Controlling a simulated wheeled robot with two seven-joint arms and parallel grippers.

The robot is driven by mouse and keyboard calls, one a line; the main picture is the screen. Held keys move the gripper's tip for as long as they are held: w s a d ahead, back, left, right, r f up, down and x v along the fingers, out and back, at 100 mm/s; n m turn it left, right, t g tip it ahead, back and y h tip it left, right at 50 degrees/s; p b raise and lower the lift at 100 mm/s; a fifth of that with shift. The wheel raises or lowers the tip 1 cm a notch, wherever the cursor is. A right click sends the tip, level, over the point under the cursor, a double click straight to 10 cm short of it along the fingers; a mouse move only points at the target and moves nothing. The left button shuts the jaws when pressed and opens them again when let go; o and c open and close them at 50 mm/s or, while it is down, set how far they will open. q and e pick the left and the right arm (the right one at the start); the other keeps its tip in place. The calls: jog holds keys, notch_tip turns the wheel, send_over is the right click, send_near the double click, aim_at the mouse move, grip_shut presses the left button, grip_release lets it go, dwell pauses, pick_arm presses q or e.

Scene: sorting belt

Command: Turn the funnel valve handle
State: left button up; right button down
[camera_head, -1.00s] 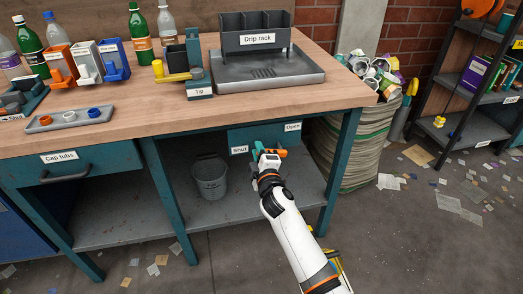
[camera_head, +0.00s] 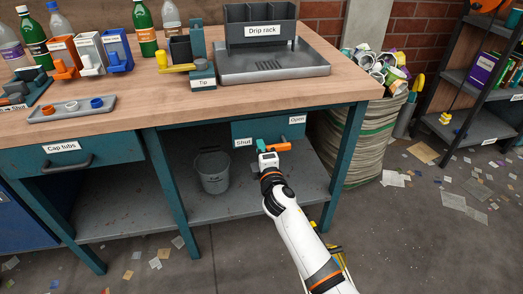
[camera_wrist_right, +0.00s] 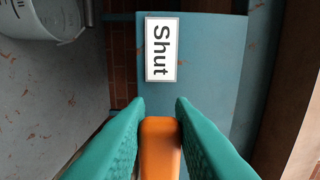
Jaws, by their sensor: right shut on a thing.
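The orange valve handle (camera_head: 279,147) sits on a teal panel (camera_head: 267,130) under the workbench. The panel has a "Shut" label (camera_head: 243,142) at its left and an "Open" label (camera_head: 297,120) at its upper right. My right gripper (camera_head: 266,150) is at the panel, between the labels. In the right wrist view, its two teal fingers (camera_wrist_right: 160,105) are on either side of the orange handle (camera_wrist_right: 160,145) and closed on it. The "Shut" label (camera_wrist_right: 162,50) lies just ahead of the fingertips there. No funnel is clearly visible. My left gripper is not in view.
A grey bucket (camera_head: 213,172) stands on the lower shelf, left of my right arm. The bench leg (camera_head: 345,165) is to the right. Above are the drip rack (camera_head: 260,32) and a yellow-handled "Tip" device (camera_head: 188,68). A full bin (camera_head: 362,130) stands at right.

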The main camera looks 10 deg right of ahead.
jog(key=c, duration=1.2)
grip_release()
jog(key=shift+c, duration=0.2)
jog(key=shift+s, duration=0.1)
pick_arm(q)
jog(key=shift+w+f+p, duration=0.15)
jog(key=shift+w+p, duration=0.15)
jog(key=shift+p, duration=0.75)
pick_arm(e)
jog(key=s, duration=1.2)
jog(key=shift+d, duration=0.2)
